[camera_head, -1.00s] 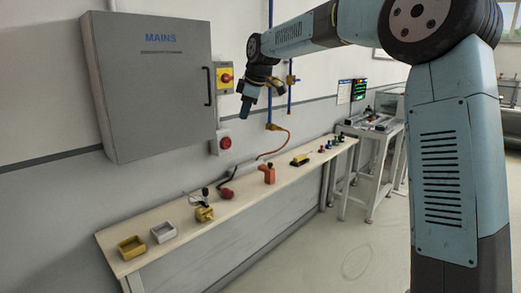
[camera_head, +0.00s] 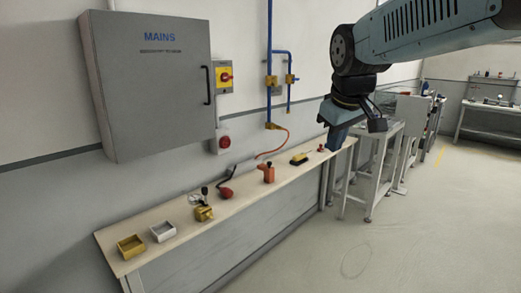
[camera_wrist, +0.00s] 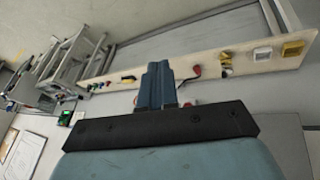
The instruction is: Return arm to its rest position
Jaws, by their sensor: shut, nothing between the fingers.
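My gripper (camera_head: 337,138) hangs at the end of my blue arm, right of centre in the head view, pointing down. In the picture it overlaps the far right end of the bench (camera_head: 134,262). In the wrist view the fingers of my gripper (camera_wrist: 157,75) are together and hold nothing. My arm reaches in from the upper right of the head view. No object touches the gripper in these frames.
A grey MAINS cabinet (camera_head: 155,85) hangs on the left wall. The bench bears a yellow tray (camera_head: 131,247), a white tray (camera_head: 163,231) and an orange item (camera_head: 268,173). Another table (camera_head: 372,150) stands behind the gripper. Open floor (camera_head: 430,220) lies at right.

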